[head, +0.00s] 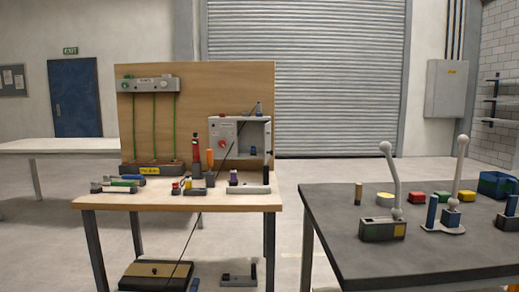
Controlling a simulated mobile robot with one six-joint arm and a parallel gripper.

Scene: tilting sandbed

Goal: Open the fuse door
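A grey box (257,121) is mounted low on the right part of the wooden back panel (200,85), above the workbench. Its left part is a flat grey face (219,130) with a red round knob (222,144). Its right part looks like an open recess with a small dark blue item (253,151) low inside. I cannot tell whether the flat face is the fuse door or how it is hinged. A small dark upright item stands on top of the box. My gripper is not in view.
The wooden workbench (215,201) holds several upright coloured pieces (196,158) in front of the box. A thin dark line crosses the box and bench. A dark table (335,215) with levers and blocks stands at right. Floor between them is clear.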

